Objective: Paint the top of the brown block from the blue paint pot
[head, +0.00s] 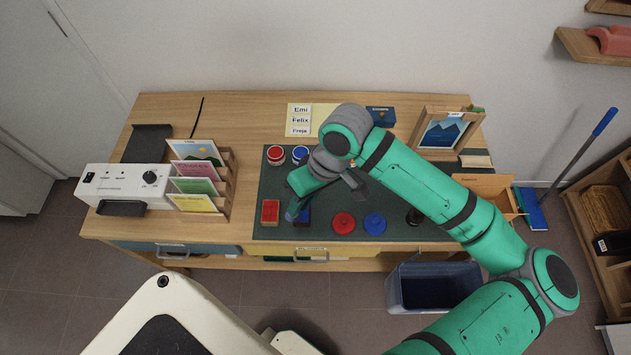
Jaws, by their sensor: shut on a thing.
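The blue paint pot (300,154) stands open on the dark green mat (318,232), just right of a red paint pot (275,155). A small block with a red top (270,212) sits near the mat's front left. Right beside it is a second block (304,216) with a dark blue top, partly hidden. I cannot clearly tell which block is brown.
A red lid (343,223) and a blue lid (375,224) lie on the mat, with a small dark object (414,216) further right. A card rack (228,185) stands left of the mat, a picture frame (443,132) at back right. A bin (433,288) is below the front edge.

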